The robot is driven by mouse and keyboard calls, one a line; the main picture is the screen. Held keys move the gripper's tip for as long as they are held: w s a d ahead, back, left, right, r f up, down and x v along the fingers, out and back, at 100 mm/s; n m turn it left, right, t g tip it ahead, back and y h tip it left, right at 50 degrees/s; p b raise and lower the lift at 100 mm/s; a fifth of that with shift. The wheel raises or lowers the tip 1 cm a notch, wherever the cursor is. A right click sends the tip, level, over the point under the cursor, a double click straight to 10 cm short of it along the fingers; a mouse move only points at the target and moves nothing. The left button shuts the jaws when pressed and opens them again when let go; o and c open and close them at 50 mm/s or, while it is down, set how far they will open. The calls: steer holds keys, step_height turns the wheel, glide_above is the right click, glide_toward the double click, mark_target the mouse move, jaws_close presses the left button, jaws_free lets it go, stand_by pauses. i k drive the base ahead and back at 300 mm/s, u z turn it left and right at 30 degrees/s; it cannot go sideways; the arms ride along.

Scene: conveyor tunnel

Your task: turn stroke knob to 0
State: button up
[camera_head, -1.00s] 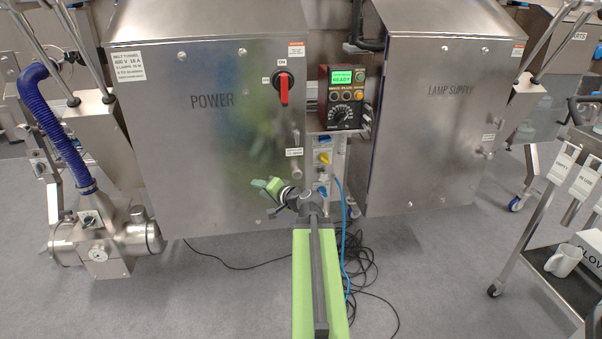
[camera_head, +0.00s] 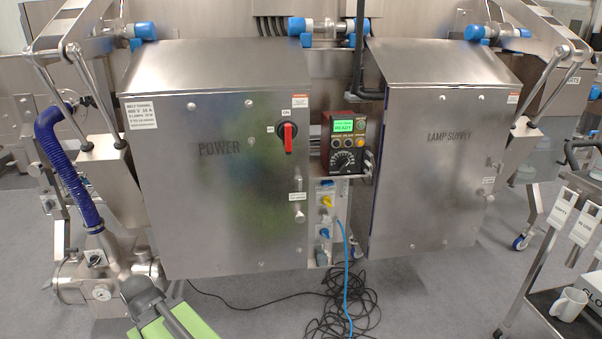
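A small red-edged black control box (camera_head: 344,141) stands between the two steel cabinets, with a green display that appears to read READY. Its large black knob (camera_head: 346,162) has a pale scale around it; it looks like the stroke knob, but its label and pointer setting are too small to read. Smaller buttons sit in a row above it. My arm (camera_head: 165,312) shows at the lower left, well away from the box. My gripper's fingers do not show, so their state is hidden.
The POWER cabinet (camera_head: 215,200) has a red rotary switch (camera_head: 288,137). The LAMP SUPPLY cabinet (camera_head: 440,180) stands to the right. Yellow and blue connectors and a blue cable (camera_head: 346,265) hang below the box, above coiled black cables. A trolley with a white mug (camera_head: 568,304) stands at right.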

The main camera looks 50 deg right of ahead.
mark_target(342, 163)
steer(key=z, duration=0.15)
steer(key=i, duration=0.3)
steer(key=u, duration=0.75)
steer(key=k, duration=0.1)
steer(key=z, duration=2.6)
steer(key=k, duration=0.5)
steer(key=u, duration=0.2)
steer(key=i, duration=0.5)
steer(key=z, duration=0.15)
